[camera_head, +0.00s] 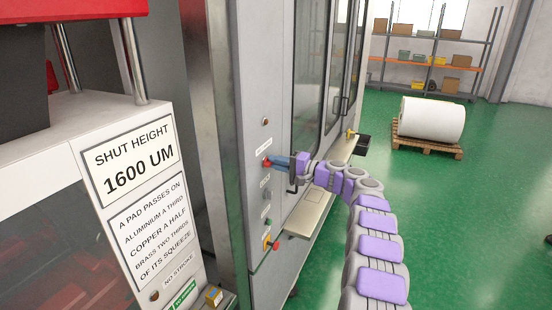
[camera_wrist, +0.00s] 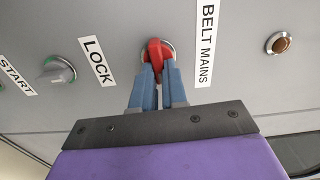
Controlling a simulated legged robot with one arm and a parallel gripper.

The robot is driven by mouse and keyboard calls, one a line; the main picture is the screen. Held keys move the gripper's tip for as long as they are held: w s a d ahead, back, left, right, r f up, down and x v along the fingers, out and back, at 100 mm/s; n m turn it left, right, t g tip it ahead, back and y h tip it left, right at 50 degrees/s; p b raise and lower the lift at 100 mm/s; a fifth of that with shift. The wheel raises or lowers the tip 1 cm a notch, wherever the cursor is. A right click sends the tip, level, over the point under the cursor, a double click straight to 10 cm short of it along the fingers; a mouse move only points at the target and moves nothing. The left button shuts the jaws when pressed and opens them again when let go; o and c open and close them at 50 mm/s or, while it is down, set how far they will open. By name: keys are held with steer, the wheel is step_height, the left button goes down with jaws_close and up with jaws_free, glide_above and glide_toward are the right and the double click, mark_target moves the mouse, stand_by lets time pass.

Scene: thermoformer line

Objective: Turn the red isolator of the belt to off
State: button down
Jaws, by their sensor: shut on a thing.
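The red isolator (camera_wrist: 155,52) sits on the grey panel beside the label "BELT MAINS" (camera_wrist: 204,45) in the wrist view. My gripper (camera_wrist: 158,72) has its two blue fingers on either side of the red handle, shut on it. In the head view the red isolator (camera_head: 267,163) shows as a small red spot at the tips of my gripper (camera_head: 272,162), on the front of the grey cabinet. The fingers cover part of the handle. I cannot tell from the handle's angle whether it stands at on or off.
A grey knob labelled "LOCK" (camera_wrist: 57,76) and an amber lamp (camera_wrist: 280,42) flank the isolator. Lower on the cabinet is another red knob (camera_head: 275,246). A metal shelf (camera_head: 309,212) juts out below my arm. A white roll on a pallet (camera_head: 428,148) stands behind; green floor is clear.

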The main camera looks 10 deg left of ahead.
steer(key=shift+d+f+m, duration=0.15)
steer(key=shift+f+m, duration=0.15)
steer(key=shift+m, duration=0.1)
steer(key=c, duration=1.2)
jaws_free()
steer(key=shift+w, duration=0.2)
steer(key=shift+o, duration=0.2)
steer(key=shift+s, duration=0.1)
steer(key=shift+r, duration=0.1)
steer(key=shift+d, duration=0.1)
steer(key=v, duration=1.7)
steer(key=shift+d, duration=0.2)
steer(key=shift+a, duration=0.1)
